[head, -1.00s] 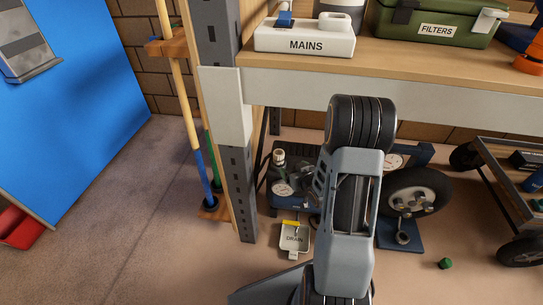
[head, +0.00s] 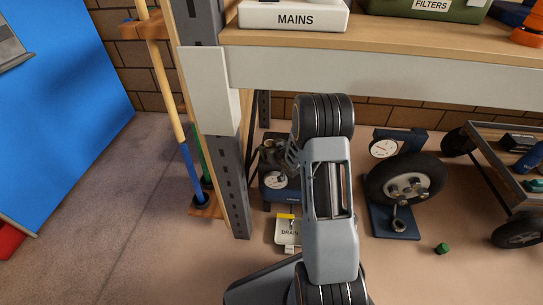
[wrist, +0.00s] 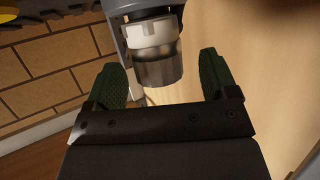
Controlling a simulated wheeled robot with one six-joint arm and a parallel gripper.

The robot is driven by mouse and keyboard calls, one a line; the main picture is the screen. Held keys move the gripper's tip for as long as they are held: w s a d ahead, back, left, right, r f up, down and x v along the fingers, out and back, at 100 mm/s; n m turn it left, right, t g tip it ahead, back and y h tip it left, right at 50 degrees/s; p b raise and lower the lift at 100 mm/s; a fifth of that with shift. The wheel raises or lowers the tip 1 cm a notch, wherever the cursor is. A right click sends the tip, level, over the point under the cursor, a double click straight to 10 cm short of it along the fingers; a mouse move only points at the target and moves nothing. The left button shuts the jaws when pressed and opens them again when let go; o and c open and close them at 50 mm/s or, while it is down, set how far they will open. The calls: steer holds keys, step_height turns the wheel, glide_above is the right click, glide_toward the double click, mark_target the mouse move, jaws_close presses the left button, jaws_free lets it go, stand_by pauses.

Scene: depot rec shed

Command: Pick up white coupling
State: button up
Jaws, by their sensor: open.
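In the wrist view a coupling shows at the top centre, with a white notched band (wrist: 150,32) and a dark metal cylindrical end (wrist: 158,66). A grey-blue part adjoins its upper end. My gripper (wrist: 161,60) is open, with one green ribbed finger pad on each side of the metal end. There is a visible gap to each pad in the picture, and nothing is clamped. I cannot tell how deep the coupling sits between the fingers. In the head view my arm reaches under the bench, and the coupling cannot be made out among the dark parts at its wrist.
The bench top (head: 400,37) overhangs my arm, with a grey post (head: 233,195) to the left. A dark blue gauge unit (head: 281,195), a DRAIN tray (head: 289,233), a wheel (head: 404,185) and a cart (head: 510,160) stand below. Open floor lies at left.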

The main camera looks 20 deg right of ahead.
steer(key=shift+x, duration=1.1)
steer(key=shift+d, duration=0.15)
steer(key=shift+c, duration=0.3)
steer(key=c, duration=1)
steer(key=shift+r, duration=0.1)
